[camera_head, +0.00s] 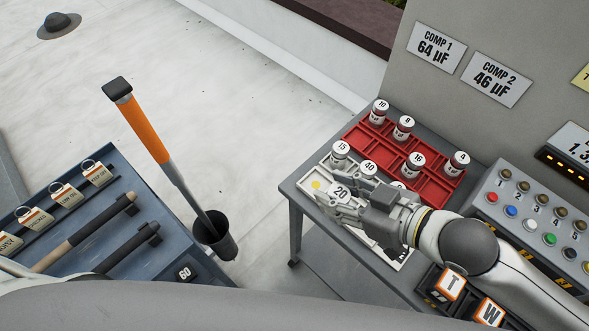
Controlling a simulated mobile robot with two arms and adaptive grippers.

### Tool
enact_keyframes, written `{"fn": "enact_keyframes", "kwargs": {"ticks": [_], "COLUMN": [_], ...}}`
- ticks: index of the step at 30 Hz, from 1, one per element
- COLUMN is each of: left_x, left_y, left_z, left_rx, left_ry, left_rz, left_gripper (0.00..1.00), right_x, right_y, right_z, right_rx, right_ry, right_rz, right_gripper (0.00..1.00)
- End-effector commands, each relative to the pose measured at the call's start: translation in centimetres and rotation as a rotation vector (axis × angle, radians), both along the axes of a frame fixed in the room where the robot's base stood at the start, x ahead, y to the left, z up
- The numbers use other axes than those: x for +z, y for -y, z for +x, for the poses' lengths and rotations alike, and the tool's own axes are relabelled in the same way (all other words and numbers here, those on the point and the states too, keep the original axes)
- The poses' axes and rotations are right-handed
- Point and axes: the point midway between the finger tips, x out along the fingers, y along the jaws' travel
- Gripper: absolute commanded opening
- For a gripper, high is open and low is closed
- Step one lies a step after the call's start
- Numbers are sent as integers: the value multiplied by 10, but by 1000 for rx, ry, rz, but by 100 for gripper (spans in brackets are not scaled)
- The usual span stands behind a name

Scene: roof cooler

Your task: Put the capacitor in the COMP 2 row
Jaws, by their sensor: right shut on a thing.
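My right gripper (346,201) is over the white tray (321,198), shut on the capacitor labelled 20 (341,192). I cannot tell whether that capacitor is clear of the tray. Beside it stand capacitors labelled 15 (340,150) and 40 (369,168). Another pale top is partly hidden behind the gripper. The red tray (437,186) holds capacitors labelled 10 (380,107), 16 (416,160) and 4 (460,160), and one with a less clear label (404,123). The COMP 2 sign (487,80) reads 46 µF. My forearm hides part of the white tray. My left gripper is out of view.
The COMP 1 sign (434,47) reads 64 µF. A button panel (533,219) stands right of the trays. T and W blocks (450,284) sit in front. A blue bench (140,215) with tools and a 60 label is at left. An orange-handled tool (148,130) stands in a black cup (214,235).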

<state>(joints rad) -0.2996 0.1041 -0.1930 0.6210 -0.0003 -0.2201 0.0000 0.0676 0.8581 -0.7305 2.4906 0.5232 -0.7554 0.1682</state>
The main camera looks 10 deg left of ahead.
Motion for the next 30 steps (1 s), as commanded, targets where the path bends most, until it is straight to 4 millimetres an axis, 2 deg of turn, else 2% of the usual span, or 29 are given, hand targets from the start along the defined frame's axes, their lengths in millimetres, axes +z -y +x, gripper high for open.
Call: {"fn": "enact_keyframes", "kwargs": {"ticks": [2, 4, 11, 20, 24, 25, 26, 30], "left_x": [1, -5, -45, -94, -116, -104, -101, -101], "left_y": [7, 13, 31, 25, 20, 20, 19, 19], "left_z": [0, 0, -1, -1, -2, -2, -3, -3], "left_rx": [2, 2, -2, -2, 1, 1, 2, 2], "left_ry": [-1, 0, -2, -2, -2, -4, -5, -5], "left_rz": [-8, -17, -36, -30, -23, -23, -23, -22], "left_gripper": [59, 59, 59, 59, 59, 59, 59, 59], "right_x": [2, -1, -16, -24, -35, -31, -33, -62], "right_y": [1, 1, -6, -11, -19, -21, -23, -30], "right_z": [-7, -6, 16, 35, 60, 67, 73, 96], "right_rx": [7, 10, 10, 10, 10, 8, 8, 8], "right_ry": [-2, -1, 3, 4, 1, -5, -6, -10], "right_rz": [2, 4, 6, 6, 6, 4, 5, 4], "right_gripper": [11, 11, 11, 11, 11, 11, 11, 11]}}
